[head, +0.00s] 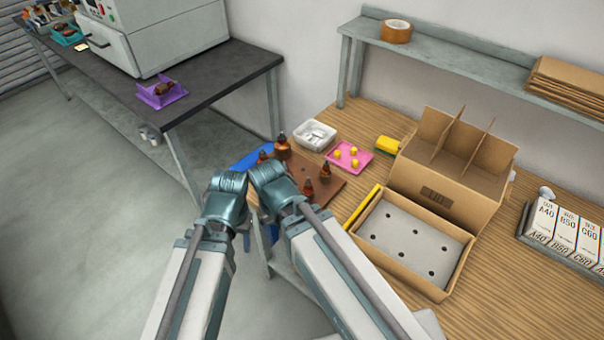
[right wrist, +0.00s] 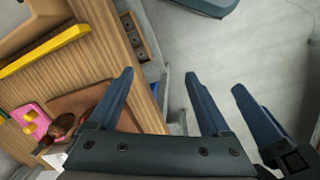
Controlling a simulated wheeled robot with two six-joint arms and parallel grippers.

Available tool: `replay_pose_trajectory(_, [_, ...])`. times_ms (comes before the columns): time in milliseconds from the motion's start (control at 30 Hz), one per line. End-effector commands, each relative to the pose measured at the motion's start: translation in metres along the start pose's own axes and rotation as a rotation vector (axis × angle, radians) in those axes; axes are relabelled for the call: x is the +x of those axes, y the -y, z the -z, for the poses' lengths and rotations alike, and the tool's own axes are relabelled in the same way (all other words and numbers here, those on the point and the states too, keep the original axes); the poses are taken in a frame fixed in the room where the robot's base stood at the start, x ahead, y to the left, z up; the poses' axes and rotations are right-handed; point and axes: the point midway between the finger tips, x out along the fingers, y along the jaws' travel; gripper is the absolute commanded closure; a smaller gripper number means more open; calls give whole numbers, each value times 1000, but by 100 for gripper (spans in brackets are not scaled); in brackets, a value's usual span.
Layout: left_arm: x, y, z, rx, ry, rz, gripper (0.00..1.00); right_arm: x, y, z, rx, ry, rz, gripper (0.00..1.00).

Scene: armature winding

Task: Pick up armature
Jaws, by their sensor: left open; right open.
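Several copper-brown armatures with dark shafts stand on or beside a brown board (head: 341,185) at the table's left end, including a rear one (head: 283,148) and a right one (head: 325,171). Another armature (head: 163,90) lies in a purple tray (head: 176,97) on the dark bench. My left gripper (head: 246,238) is mostly hidden below its wrist, left of the board. My right gripper (right wrist: 160,75) is open and empty over the table's edge. An armature (right wrist: 62,125) shows beside it, apart from the fingers. In the head view its own wrist hides it.
A cardboard box with dividers (head: 440,190), a shallow box with a holed grey insert (head: 415,243), a pink tray (head: 362,166) and a white bin (head: 325,141) stand on the wooden table (head: 540,285). Both my wrists are close together. The floor at left is clear.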

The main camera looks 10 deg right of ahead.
Motion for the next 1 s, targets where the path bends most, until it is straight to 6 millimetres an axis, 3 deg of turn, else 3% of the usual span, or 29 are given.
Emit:
replay_pose_trajectory(167, [-40, 4, -3, 1, 0, 0, 50, -39, -31, 33, 467, 1, 27, 16])
replay_pose_trajectory(300, [-68, 6, -4, 1, 0, 0, 50, -65, -62, 59, 936, 10, 54, 16])
replay_pose_trajectory(500, [-99, 9, -6, 2, 0, 0, 50, -93, -105, 86, 1509, 33, 86, 16])
replay_pose_trajectory(600, [-108, 10, -6, 2, 0, 0, 50, -101, -121, 94, 1713, 46, 96, 16])
replay_pose_trajectory(800, [-116, 11, -7, 2, 0, 0, 50, -108, -137, 101, 1927, 60, 107, 16])
replay_pose_trajectory(1000, [-114, 11, -7, 2, 0, 0, 50, -106, -138, 102, 1959, 62, 108, 16])
